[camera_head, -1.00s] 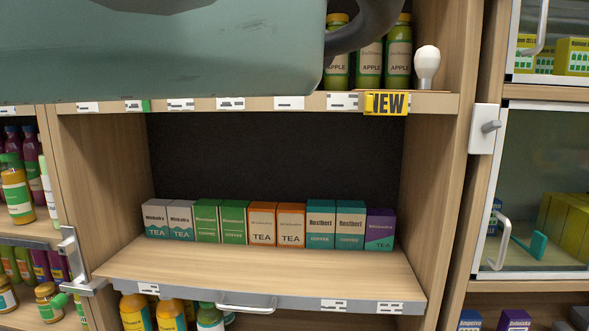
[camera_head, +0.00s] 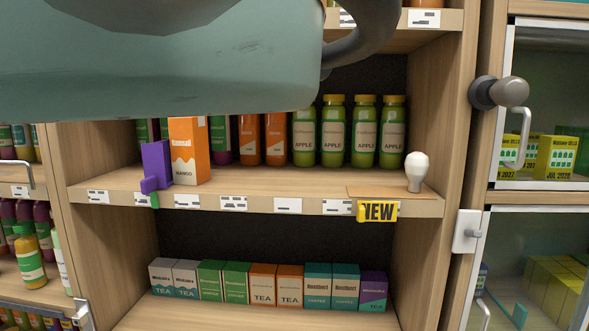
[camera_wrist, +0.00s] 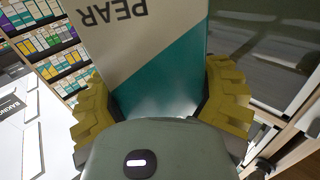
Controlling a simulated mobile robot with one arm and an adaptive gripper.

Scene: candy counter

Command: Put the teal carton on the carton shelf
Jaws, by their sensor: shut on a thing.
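The teal carton (camera_wrist: 178,68), teal and white with the word PEAR upside down, is in the wrist view. My gripper (camera_wrist: 158,72) has its yellow fingers shut on it from both sides. Neither the carton nor the gripper shows in the head view. There, a middle shelf (camera_head: 300,182) holds an orange MANGO carton (camera_head: 188,150) at the left front, with a purple piece (camera_head: 156,165) beside it. I cannot tell from a label which shelf is the carton shelf.
Green APPLE bottles (camera_head: 334,130) stand at the back of the middle shelf. A white bulb-shaped thing (camera_head: 416,170) stands at its right front, above a yellow NEW sign (camera_head: 377,211). Shelf front between is bare. Tea and coffee boxes (camera_head: 262,282) line the lower shelf. My arm covers the upper left.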

